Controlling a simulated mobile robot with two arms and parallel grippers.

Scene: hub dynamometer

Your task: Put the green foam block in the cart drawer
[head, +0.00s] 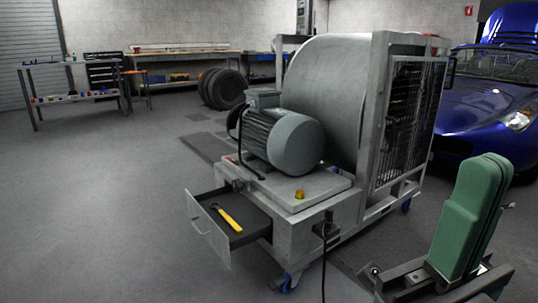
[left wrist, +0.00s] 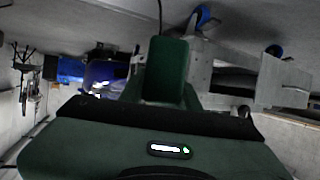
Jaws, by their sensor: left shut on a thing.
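The green foam block (left wrist: 165,70) shows in the middle of the left wrist view, dark green with a lighter end. My left gripper (left wrist: 165,95) is shut on it; the fingers themselves are hard to make out. The cart drawer (head: 208,234) is pulled open at the lower left of the grey machine cart in the head view. A yellow-handled tool (head: 231,219) lies inside it, with bare dark floor around it. The block is apart from the drawer. My right gripper (head: 405,280) is at the lower right of the head view; its jaw opening is unclear.
The cart (head: 340,215) carries a motor (head: 285,140) and a large drum (head: 325,85). A black cable (head: 324,265) hangs at its front. A blue car (head: 490,110) stands at right. Workbenches and tyres (head: 222,88) are at the back. The floor left of the drawer is clear.

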